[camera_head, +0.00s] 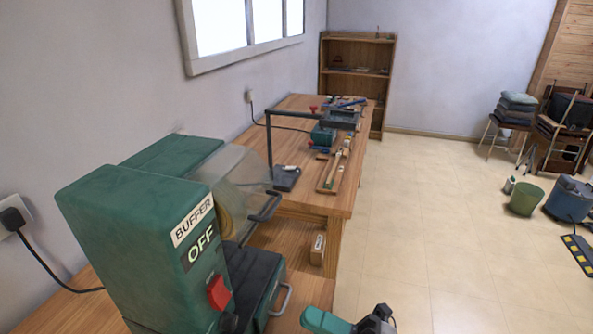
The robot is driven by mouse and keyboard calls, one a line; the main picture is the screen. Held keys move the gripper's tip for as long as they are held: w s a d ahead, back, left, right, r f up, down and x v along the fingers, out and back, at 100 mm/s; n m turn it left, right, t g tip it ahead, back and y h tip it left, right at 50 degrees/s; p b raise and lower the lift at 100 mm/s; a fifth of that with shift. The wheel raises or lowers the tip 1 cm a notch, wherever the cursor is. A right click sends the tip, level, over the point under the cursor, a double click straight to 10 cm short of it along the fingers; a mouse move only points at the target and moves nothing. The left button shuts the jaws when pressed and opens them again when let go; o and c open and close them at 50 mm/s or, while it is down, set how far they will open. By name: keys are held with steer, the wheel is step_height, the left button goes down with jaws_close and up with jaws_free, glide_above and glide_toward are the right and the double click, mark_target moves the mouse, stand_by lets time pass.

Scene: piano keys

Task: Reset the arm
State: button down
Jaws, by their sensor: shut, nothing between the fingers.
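My arm shows only at the bottom edge, as a teal link with a dark end. My gripper (384,312) is that small dark end, low in the picture and right of the buffer machine. It is shut and holds nothing. The rest of my arm is out of the frame. My gripper is apart from the workbench and seems to be over the floor.
A green buffer machine (150,235) marked OFF, with a red switch (218,292), stands close on the left. Behind it is a wooden workbench (335,203) with tools. A green bucket (525,199) and blue container (570,198) stand right. The middle floor is clear.

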steer(key=w+d+r+m+t+h, duration=0.2)
steer(key=w+d+m+t+h, duration=0.3)
steer(key=d+m+t+h, duration=0.5)
steer(key=s+d+f+m+g+h, duration=0.1)
steer(key=d+f+m+h, duration=0.4)
steer(key=d+m+h, duration=0.3)
steer(key=s+d+f+m+g+h, duration=0.1)
steer(key=d+f+m+h, duration=0.45)
steer(key=d+m, duration=0.3)
steer(key=s+a+f+m+g, duration=0.1)
steer(key=s+f+m+g, duration=0.1)
steer(key=s+f+g, duration=0.3)
steer(key=s+a+f+m+g+y, duration=0.1)
steer(key=s+f+g, duration=0.3)
steer(key=s, duration=0.8)
steer(key=s+a+f+m+g+y, duration=0.1)
steer(key=s+a+f+m+g, duration=0.1)
steer(key=s+f+g, duration=0.3)
steer(key=s+g, duration=0.1)
steer(key=s, duration=0.2)
steer(key=shift+s+f+m, duration=0.3)
steer(key=shift+f+m, duration=0.05)
